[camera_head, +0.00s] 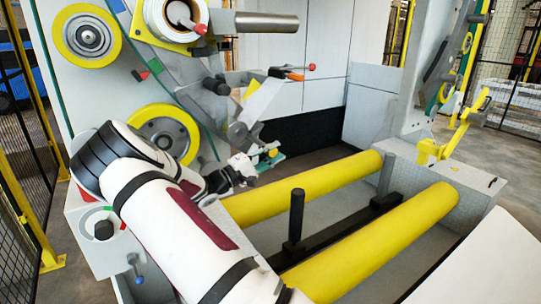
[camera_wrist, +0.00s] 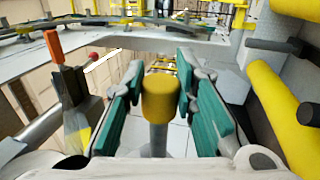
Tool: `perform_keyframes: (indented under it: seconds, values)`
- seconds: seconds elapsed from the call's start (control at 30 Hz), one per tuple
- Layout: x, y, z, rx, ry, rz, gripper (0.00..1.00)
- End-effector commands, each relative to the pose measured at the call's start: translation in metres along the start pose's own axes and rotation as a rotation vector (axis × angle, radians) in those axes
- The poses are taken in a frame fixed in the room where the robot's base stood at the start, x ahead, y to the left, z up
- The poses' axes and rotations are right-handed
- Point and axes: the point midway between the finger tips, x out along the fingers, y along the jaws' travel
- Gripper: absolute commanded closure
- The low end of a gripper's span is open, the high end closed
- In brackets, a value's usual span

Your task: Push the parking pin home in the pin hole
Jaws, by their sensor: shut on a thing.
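The parking pin has a yellow cylindrical knob (camera_wrist: 161,98) on a grey shaft. It stands between the two green finger pads of my gripper (camera_wrist: 160,82) in the wrist view. My gripper is shut on the knob. In the head view my gripper (camera_head: 262,162) is beside the machine's side wall, left of the yellow rollers, and the small yellow knob (camera_head: 272,152) shows at its fingers. I cannot make out the pin hole in either view, nor whether the pin's tip touches anything.
Two long yellow rollers (camera_head: 372,243) lie to the right, with a black upright post (camera_head: 297,215) between them. A lever with an orange grip (camera_wrist: 54,48) is left of my fingers in the wrist view. Yellow-rimmed wheels (camera_head: 163,137) are on the side wall.

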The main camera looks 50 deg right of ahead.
Motion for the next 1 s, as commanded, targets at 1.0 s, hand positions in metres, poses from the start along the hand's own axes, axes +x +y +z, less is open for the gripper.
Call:
perform_keyframes:
  seconds: [1.0]
  values:
    - [0.001, 0.001, -0.023, 0.002, -0.001, 0.002, 1.00]
